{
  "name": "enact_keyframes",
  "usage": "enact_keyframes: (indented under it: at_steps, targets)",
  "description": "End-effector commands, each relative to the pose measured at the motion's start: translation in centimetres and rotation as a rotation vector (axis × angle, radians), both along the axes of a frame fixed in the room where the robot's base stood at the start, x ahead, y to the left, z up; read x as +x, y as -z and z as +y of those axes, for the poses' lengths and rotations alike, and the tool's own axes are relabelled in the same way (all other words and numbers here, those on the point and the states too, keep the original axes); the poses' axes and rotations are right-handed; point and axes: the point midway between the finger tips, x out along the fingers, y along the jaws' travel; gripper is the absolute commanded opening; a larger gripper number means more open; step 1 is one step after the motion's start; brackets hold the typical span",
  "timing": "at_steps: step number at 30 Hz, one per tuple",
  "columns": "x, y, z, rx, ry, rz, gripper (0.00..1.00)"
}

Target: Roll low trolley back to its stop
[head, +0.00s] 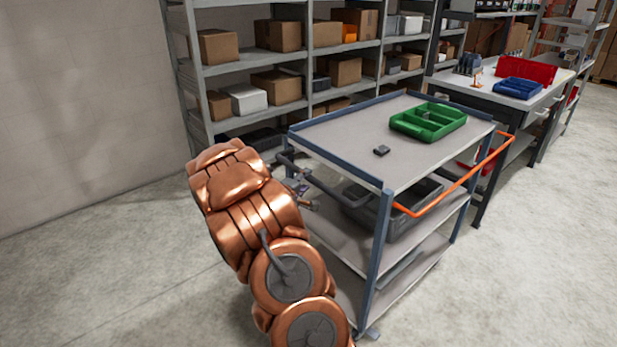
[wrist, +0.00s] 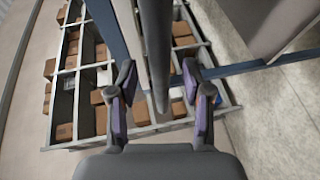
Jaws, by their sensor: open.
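The trolley (head: 345,128) has grey shelves, blue posts, a dark handle (head: 287,160) on its left end and an orange handle (head: 462,183) on its right. My gripper (head: 305,196) is at the dark handle, partly hidden behind my copper-coloured arm. In the wrist view my gripper (wrist: 163,88) is open, and the dark bar (wrist: 156,40) runs between its two purple-padded fingers, with a gap on each side. I cannot make out a stop for the trolley.
A green divided tray (head: 428,121) and a small dark block (head: 381,151) lie on the trolley top. A dark bin (head: 385,218) sits on its middle shelf. Shelving with boxes (head: 277,87) stands behind, a workbench (head: 490,92) to the right. Floor is clear in front and at left.

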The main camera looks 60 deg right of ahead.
Motion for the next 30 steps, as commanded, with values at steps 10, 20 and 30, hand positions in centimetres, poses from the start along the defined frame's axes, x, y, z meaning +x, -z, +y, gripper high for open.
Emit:
enact_keyframes:
  at_steps: [10, 20, 30]
  targets:
    - [0.4, 0.4, -2.9, -0.002, 0.001, -0.002, 0.5]
    - [0.4, 0.5, -3.1, 0.0, -0.001, -0.001, 0.5]
    - [0.4, 0.6, -3.1, 0.001, -0.001, -0.001, 0.15]
